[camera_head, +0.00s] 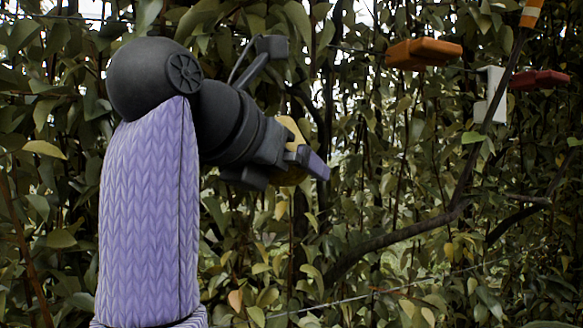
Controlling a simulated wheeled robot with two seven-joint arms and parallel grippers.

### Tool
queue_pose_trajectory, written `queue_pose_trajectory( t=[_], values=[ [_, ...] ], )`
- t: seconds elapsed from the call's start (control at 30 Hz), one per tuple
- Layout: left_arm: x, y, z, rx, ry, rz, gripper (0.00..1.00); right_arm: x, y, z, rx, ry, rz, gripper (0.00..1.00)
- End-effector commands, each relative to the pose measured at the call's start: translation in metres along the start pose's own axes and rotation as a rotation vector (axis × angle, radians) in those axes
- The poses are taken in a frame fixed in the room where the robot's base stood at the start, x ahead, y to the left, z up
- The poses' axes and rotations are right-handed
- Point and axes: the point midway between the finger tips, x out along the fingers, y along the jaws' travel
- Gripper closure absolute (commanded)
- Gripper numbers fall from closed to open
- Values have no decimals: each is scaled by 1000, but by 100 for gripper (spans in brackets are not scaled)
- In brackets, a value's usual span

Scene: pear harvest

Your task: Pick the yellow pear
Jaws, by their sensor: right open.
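The yellow pear (291,130) is mostly hidden behind my right gripper, with a yellow patch showing above the fingers and a darker one just below them. My right gripper (307,160) is left of the middle of the head view, reaching rightward, with a purple-tipped finger in front of the pear. It is open. The other finger is hard to make out, so I cannot tell whether the pear lies between the fingers or touches them. My left gripper is not in view.
Dense leafy branches fill the background. A thick bare branch (400,237) rises to the right.

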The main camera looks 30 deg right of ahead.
Motion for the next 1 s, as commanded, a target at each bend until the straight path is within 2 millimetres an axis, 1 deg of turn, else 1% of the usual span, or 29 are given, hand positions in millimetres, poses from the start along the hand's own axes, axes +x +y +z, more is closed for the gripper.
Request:
queue_pose_trajectory(
  t=[0.03, 0.27, 0.3, 0.47, 0.5, 0.57, 0.6, 0.63, 0.73, 0.83, 1.0],
  values=[
    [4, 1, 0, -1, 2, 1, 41, 0, 1, -3, -1, -1, 2, 0],
    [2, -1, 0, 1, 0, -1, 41, -1, 1, -2, -2, -1, 3, 0],
    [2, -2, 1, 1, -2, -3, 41, -1, 1, -2, -2, -1, 3, 8],
    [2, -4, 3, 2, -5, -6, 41, -1, 1, -2, -2, -1, 3, 42],
    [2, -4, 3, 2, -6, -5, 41, 0, 1, -2, -2, -1, 3, 51],
    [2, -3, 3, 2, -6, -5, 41, 0, 1, -2, -2, -1, 3, 64],
    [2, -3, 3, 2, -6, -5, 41, 0, 1, -2, -2, -1, 2, 72],
    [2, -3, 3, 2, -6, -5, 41, 0, 1, -2, -2, -1, 2, 78],
    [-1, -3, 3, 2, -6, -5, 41, -2, 0, -1, -9, 9, -1, 78],
    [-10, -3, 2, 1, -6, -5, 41, -6, -2, 0, -36, 50, -12, 78],
    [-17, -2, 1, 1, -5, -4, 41, -10, -6, -2, -74, 105, -28, 78]
  ],
)
